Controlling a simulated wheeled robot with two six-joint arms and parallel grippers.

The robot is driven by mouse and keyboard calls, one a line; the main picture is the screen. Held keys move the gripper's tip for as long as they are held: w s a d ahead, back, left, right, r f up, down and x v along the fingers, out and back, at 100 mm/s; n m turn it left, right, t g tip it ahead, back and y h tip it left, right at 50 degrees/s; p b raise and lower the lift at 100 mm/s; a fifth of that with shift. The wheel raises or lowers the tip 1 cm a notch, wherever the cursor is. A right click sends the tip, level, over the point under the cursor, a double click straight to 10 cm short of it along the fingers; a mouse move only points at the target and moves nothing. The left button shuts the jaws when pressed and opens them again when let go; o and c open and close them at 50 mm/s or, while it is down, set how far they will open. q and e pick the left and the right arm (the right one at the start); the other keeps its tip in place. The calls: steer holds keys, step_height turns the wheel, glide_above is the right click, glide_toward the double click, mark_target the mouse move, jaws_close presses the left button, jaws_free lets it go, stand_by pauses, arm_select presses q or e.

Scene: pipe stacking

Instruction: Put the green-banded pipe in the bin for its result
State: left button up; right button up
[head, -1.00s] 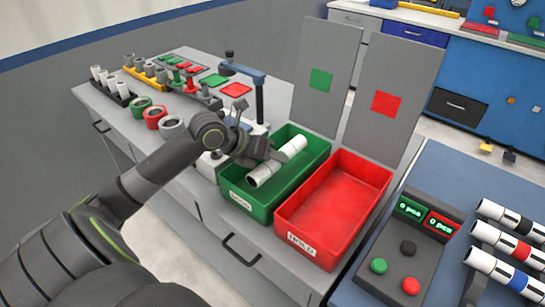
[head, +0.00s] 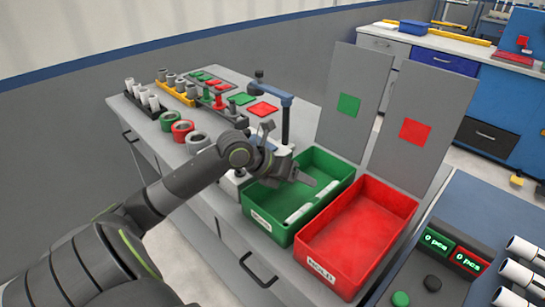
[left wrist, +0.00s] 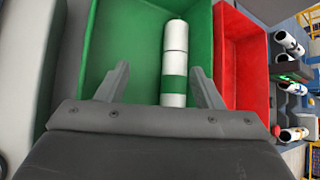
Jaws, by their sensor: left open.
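The green-banded pipe (head: 325,191) lies in the green bin (head: 272,199), along its right side. In the left wrist view the white pipe (left wrist: 175,50) shows its green band, and the green bin (left wrist: 120,42) surrounds it. My left gripper (head: 290,155) is over the green bin, open and empty. In the left wrist view the fingers of my left gripper (left wrist: 160,70) are spread, with the pipe apart from them, below and between. My right gripper is not in view.
The empty red bin (head: 357,232) stands right beside the green bin. Grey upright panels (head: 350,78) stand behind the bins. A control box (head: 440,262) and several banded pipes (head: 515,272) are at the right. Rings (head: 183,130) and racked parts (head: 150,98) stand at the left.

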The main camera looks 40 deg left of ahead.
arm_select(q)
steer(key=shift+s+a+r, duration=0.2)
steer(key=p+v, duration=1.2)
steer(key=v, duration=0.4)
steer(key=shift+s+r, duration=0.2)
steer(key=shift+s, duration=0.05)
steer(key=shift+a, duration=0.15)
stand_by(0.6)
